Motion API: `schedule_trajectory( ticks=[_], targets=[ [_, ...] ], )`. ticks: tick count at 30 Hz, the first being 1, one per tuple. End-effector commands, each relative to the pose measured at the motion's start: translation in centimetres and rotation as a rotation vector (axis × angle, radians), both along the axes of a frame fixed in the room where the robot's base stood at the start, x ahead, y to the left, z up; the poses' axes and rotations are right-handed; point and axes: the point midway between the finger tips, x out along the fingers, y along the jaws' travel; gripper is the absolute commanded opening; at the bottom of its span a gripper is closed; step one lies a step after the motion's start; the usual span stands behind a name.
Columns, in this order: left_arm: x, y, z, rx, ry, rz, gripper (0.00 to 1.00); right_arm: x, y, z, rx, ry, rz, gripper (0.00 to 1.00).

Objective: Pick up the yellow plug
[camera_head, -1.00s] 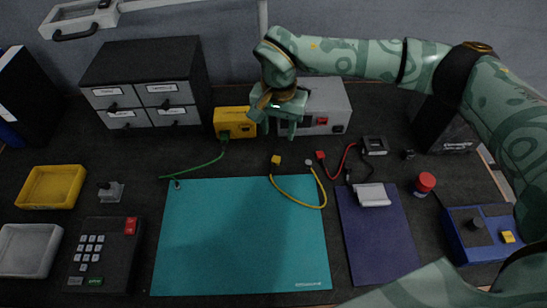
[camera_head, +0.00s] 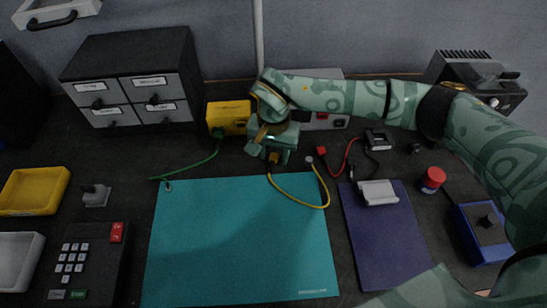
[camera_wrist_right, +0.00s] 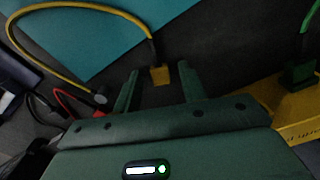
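The yellow plug (camera_head: 273,158) is on the dark table just above the teal mat, at the end of a yellow cable (camera_head: 310,203). My right gripper (camera_head: 272,154) is low over the plug and partly covers it in the head view. In the right wrist view the gripper (camera_wrist_right: 160,88) is open, its two fingers apart. The plug (camera_wrist_right: 160,75) shows in the gap between the fingertips, with clear space on both sides. My left gripper is not in view.
A yellow box (camera_head: 228,117) with a green plug and cable stands left of my right gripper. A grey unit (camera_head: 325,121) is behind it. A red plug (camera_head: 321,150) lies to the right.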

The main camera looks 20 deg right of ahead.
Motion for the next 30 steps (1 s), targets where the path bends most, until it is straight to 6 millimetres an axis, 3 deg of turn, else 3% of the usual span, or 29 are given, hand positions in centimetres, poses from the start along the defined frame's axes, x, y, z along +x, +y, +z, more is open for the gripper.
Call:
schedule_trajectory(
  ticks=[1, 4, 17, 24, 30],
  targets=[
    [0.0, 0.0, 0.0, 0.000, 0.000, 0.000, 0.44, 0.0, 0.0, 0.0, 0.000, 0.000, 0.000, 0.26],
    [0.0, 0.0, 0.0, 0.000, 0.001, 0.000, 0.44, 0.0, 0.0, 0.0, 0.000, 0.000, 0.000, 0.00],
    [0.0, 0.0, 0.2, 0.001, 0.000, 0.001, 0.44, 0.0, 0.0, 0.4, -0.001, -0.001, 0.000, 0.00],
    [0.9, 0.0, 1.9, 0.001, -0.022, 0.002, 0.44, 0.0, 0.0, 4.2, -0.002, -0.007, 0.000, 0.00],
    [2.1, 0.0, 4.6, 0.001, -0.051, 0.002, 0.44, -4.0, 1.0, 9.1, -0.001, -0.009, 0.004, 0.00]
  ],
)
